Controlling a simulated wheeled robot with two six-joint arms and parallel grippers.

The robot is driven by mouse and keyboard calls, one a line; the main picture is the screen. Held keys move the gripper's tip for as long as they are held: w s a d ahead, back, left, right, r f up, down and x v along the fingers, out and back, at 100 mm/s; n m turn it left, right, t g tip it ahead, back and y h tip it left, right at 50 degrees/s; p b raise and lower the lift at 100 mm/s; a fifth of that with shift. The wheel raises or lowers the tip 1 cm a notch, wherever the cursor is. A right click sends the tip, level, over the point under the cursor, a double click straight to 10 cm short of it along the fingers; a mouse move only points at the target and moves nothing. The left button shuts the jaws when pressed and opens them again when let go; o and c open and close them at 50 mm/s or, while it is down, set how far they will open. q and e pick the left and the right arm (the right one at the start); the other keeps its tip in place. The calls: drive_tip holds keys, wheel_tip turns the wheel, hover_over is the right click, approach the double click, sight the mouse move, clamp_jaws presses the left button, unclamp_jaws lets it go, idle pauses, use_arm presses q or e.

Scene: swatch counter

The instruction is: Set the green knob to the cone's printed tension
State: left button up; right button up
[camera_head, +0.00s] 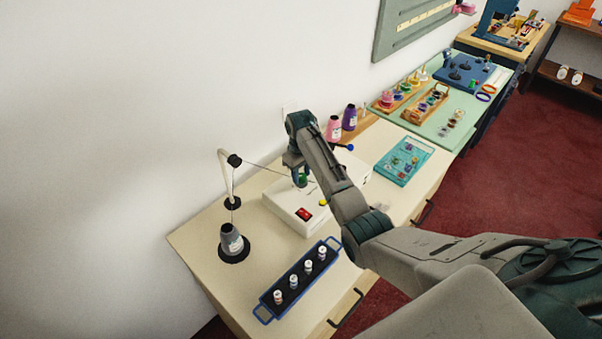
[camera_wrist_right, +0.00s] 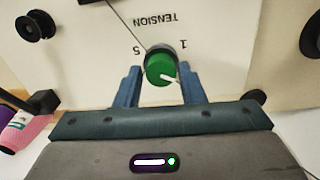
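The green knob (camera_wrist_right: 160,69) sits on a white panel in the right wrist view, with upside-down "TENSION", "5" and "1" printed around it. Its white pointer slants toward the lower right of that picture. My right gripper (camera_wrist_right: 159,82) has one blue finger on each side of the knob, with a small gap at both sides. In the head view the knob (camera_head: 302,178) is partly hidden by my right gripper (camera_head: 300,181). The grey cone (camera_head: 231,241) stands upright on a black base; its white label is too small to read. My left gripper is out of view.
A blue tray (camera_head: 265,311) with several spools lies in front. Pink and purple cones (camera_head: 349,118) stand behind.

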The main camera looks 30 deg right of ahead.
sight(301, 176)
drive_tip(key=shift+o, duration=1.1)
drive_tip(key=shift+s+r, duration=0.1)
drive_tip(key=shift+s, duration=0.05)
drive_tip(key=shift+r, duration=0.1)
wheel_tip(301, 176, up, 7)
drive_tip(key=b, duration=0.3)
drive_tip(key=shift+a+r, duration=0.1)
drive_tip(key=shift+r, duration=0.1)
wheel_tip(301, 176, up, 3)
drive_tip(key=shift+r+p, duration=0.15)
drive_tip(key=shift+p, duration=0.45)
